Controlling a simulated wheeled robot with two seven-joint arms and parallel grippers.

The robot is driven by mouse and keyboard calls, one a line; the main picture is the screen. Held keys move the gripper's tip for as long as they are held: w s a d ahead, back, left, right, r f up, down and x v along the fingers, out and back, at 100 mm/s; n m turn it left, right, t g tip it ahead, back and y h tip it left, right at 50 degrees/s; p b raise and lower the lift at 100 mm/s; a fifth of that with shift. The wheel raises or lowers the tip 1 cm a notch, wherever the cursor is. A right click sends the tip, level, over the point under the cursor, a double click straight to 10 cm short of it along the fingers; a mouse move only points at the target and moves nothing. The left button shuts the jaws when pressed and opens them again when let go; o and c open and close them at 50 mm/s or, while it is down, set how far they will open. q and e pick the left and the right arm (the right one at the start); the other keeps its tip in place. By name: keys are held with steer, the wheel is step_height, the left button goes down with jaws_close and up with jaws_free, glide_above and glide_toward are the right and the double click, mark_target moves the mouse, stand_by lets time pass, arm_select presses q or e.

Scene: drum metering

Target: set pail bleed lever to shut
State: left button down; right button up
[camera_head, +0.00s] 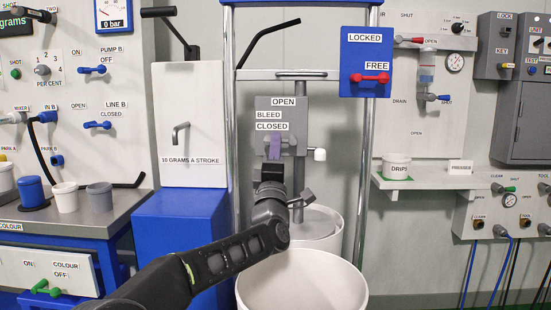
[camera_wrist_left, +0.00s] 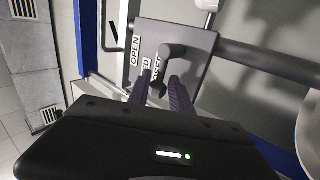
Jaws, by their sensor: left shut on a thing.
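The bleed plate (camera_head: 299,116) is a grey panel on the drum's frame, labelled OPEN, BLEED and CLOSED from top to bottom. My left gripper (camera_head: 274,147) is in front of its lower part, by the CLOSED label. In the left wrist view the dark grey bleed lever (camera_wrist_left: 170,52) has its hub on the plate (camera_wrist_left: 196,45), and its handle runs down between the fingertips of my left gripper (camera_wrist_left: 162,88). The gripper is shut on the lever. In the head view the fingers largely hide the lever, so its exact angle is unclear. My right gripper is not in view.
A white open pail (camera_head: 302,285) stands below my left arm, with a white drum (camera_head: 322,226) behind it. A red lever (camera_head: 370,78) sits on the blue LOCKED/FREE panel (camera_head: 352,53) at upper right. A white knob (camera_head: 320,155) sticks out right of the bleed plate.

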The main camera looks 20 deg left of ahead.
arm_select(q)
steer(key=shift+a+f+n+y, duration=0.1)
steer(key=shift+f+n+y, duration=0.05)
steer(key=shift+n+y, duration=0.3)
steer(key=c, duration=1.5)
jaws_free()
steer(key=shift+s+f, duration=0.1)
steer(key=v, duration=0.7)
steer(key=shift+s+b, duration=0.3)
steer(key=shift+f, duration=0.15)
